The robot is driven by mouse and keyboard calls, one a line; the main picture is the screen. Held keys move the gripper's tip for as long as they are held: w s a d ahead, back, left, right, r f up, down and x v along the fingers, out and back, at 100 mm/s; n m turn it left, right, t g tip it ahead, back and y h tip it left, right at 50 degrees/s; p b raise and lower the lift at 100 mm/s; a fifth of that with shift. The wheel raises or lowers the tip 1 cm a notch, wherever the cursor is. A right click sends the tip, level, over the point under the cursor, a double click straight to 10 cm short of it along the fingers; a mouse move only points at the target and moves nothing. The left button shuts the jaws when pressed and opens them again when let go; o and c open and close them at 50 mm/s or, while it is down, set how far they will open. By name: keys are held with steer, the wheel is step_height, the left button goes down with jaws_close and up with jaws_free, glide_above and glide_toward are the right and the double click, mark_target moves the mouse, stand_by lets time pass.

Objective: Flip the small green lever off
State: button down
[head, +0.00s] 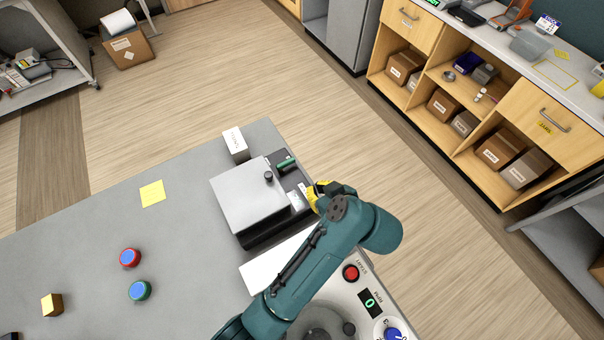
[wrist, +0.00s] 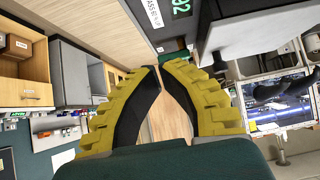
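The small green lever (head: 286,163) is a short green bar on the black right part of a grey-lidded device (head: 245,195) at the table's far right corner. A dark green piece (wrist: 173,57) just beyond my fingertips in the wrist view looks like the same lever. My gripper (head: 318,192) has yellow ribbed fingers and is beside the device's right edge, apart from the lever in the head view. In the wrist view my gripper (wrist: 159,68) has its fingertips together, with nothing seen between them. The lever's exact tilt is too small to tell.
A white box (head: 236,144) stands behind the device. A yellow note (head: 152,193), a red-rimmed button (head: 130,257), a green-rimmed button (head: 139,291) and a wooden cube (head: 52,305) are on the table's left part. Open floor lies beyond the table; shelves (head: 470,90) stand at the right.

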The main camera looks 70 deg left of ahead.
mark_target(286, 165)
steer(key=x, duration=0.8)
steer(key=shift+s+a+f, duration=0.1)
steer(key=shift+a+f, duration=0.1)
steer(key=shift+f, duration=0.05)
steer(key=a, duration=0.4)
steer(key=shift+s+a+f, duration=0.25)
steer(key=shift+a+f, duration=0.1)
steer(key=shift+a, duration=0.05)
